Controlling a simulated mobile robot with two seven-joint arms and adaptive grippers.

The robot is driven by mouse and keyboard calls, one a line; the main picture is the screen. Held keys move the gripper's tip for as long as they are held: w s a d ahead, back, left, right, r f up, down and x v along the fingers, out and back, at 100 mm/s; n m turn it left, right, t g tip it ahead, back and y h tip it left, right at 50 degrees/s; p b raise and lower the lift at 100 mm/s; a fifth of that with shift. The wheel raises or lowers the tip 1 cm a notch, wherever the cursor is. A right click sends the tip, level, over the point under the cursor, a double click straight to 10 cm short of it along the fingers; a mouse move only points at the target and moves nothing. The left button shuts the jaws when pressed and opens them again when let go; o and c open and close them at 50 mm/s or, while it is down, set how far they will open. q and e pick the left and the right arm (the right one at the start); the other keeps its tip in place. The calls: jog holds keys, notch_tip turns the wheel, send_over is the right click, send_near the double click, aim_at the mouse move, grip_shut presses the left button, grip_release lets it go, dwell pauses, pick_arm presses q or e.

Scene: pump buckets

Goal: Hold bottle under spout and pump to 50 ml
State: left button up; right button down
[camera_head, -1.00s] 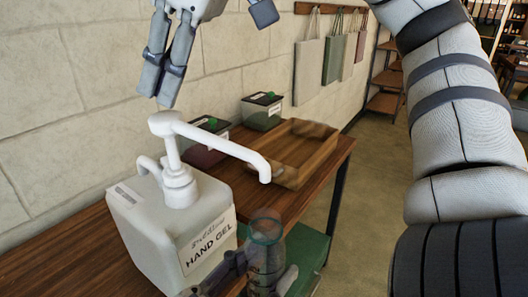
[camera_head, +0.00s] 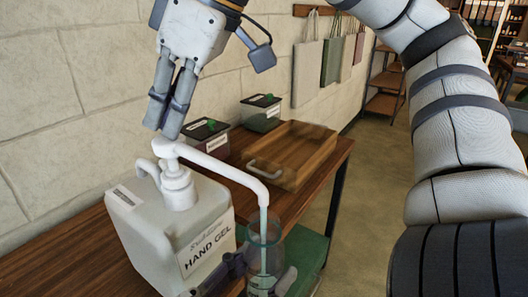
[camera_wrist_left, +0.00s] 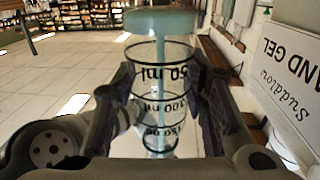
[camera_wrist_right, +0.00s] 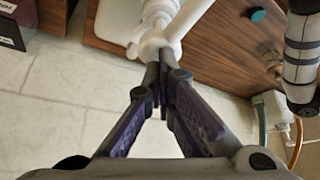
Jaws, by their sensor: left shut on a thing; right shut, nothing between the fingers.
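The white hand gel jug (camera_head: 185,240) stands on the wooden table, with its pump (camera_head: 175,180) pressed down. My right gripper (camera_head: 165,128) is shut and empty, with its fingertips on the pump head. The pump head also shows at the fingertips in the right wrist view (camera_wrist_right: 150,47). My left gripper (camera_head: 262,280) is shut around the clear bottle (camera_head: 264,240) under the spout (camera_head: 262,190). A teal stream runs from the spout into the bottle. In the left wrist view, which appears inverted, a teal gel layer (camera_wrist_left: 160,20) lies at the bottle's bottom, short of the 50 ml ring.
A wooden tray (camera_head: 300,150) and two dark containers with green-knobbed lids (camera_head: 205,130), (camera_head: 262,112) are farther back on the table (camera_head: 75,255). The pale brick wall (camera_head: 60,110) is close on the left. Bags (camera_head: 307,75) hang behind. Open floor lies to the right.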

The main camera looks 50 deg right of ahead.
jog(key=shift+f, duration=0.75)
pick_arm(q)
jog(key=shift+o, duration=0.2)
pick_arm(e)
jog(key=shift+r, duration=2.7)
jog(key=shift+f, duration=0.15)
jog(key=shift+f, duration=1.8)
jog(key=shift+r, duration=1.95)
notch_tip(320, 180, up, 6)
